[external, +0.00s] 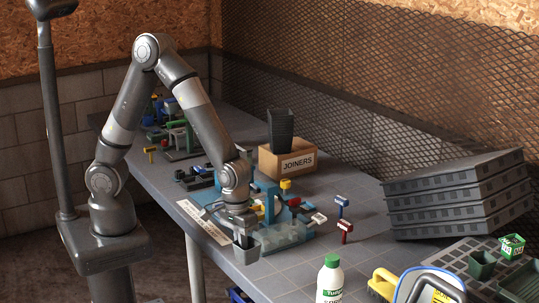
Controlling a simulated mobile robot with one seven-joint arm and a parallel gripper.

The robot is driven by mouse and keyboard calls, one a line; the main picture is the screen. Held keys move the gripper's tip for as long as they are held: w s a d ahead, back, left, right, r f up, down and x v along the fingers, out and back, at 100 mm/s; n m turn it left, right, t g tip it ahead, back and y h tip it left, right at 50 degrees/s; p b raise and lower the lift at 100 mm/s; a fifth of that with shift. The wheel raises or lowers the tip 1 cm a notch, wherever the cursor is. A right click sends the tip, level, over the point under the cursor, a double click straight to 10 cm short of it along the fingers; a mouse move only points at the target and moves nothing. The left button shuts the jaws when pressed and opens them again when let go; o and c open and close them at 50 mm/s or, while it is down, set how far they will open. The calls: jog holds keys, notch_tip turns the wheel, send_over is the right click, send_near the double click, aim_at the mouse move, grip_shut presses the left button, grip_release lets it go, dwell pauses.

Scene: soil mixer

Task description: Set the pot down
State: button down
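A small grey square pot (246,256) is directly below my gripper (243,240), near the front edge of the grey tiled table (300,268). My gripper points down and its fingers appear to be closed at the pot's rim. The pot looks upright. I cannot tell whether its base touches the table.
Grey trays (455,200) are stacked at the right. A white bottle (330,278) and a yellow-handled item (383,284) stand at the front. Bare tabletop lies between the fixtures and the bottle.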

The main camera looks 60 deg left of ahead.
jog(key=shift+s+d+r, duration=0.1)
jog(key=shift+s+r, duration=0.15)
jog(key=shift+s, duration=0.15)
jog(key=w+a+n, duration=0.1)
jog(key=w+n, duration=0.4)
jog(key=w, duration=0.8)
jog(key=n+t+y, duration=0.1)
jog(key=n+y, duration=0.1)
jog(key=n, duration=1.4)
send_over(310, 191)
jog(key=s+d, duration=0.1)
notch_tip(310, 191, down, 6)
jog(key=shift+f, duration=0.15)
jog(key=shift+w+a+f, duration=0.2)
jog(key=shift+a+f, duration=0.1)
jog(key=shift+a, duration=0.05)
jog(key=shift+f, duration=1.95)
jog(key=shift+f, duration=0.15)
